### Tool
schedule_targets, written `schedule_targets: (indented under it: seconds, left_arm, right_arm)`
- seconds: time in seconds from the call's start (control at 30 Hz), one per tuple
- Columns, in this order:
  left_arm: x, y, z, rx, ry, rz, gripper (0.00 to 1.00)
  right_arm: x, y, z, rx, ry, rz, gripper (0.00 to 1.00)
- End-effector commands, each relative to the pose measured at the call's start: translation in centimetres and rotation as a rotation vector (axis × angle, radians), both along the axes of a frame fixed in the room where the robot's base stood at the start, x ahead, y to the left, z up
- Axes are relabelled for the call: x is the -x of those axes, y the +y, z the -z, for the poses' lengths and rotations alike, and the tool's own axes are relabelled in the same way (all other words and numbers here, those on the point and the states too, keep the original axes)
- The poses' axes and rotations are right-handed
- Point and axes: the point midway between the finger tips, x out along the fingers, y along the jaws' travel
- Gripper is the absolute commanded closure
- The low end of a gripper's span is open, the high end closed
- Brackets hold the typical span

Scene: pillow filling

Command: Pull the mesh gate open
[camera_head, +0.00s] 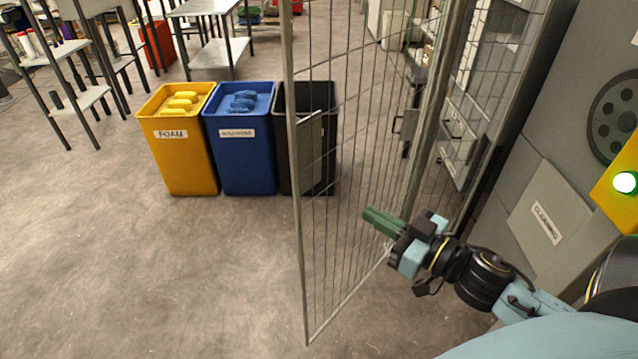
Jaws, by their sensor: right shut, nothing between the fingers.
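The mesh gate (346,180) is a tall metal frame with wire mesh. It stands at an angle out into the floor, its near upright edge (296,200) toward the middle of the view. A flat latch plate (309,150) sits on that edge. My right gripper (382,221), with green fingers, is shut and empty. It appears in front of the mesh near the gate's right side; I cannot tell whether it touches the mesh. My left gripper is not in view.
A grey machine cabinet (560,150) is close on the right. Metal tables (208,45) stand at the back.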

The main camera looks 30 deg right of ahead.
Motion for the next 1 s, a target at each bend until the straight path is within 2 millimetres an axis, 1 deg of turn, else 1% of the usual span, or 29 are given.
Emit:
schedule_targets:
  seconds: [0.17,0.5,0.8,1.0]
  left_arm:
    - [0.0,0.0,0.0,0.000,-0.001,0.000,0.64]
    - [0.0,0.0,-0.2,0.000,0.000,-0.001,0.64]
    - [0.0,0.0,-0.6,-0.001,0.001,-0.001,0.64]
    - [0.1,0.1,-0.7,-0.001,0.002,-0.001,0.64]
  right_arm:
    - [-1.5,0.6,-0.3,0.001,-0.008,-0.005,1.00]
    - [-6.6,2.0,-0.3,0.001,-0.007,-0.003,1.00]
    - [-10.7,3.3,-0.3,0.001,-0.006,-0.001,1.00]
    - [-12.6,3.8,-0.2,0.001,-0.002,0.000,1.00]
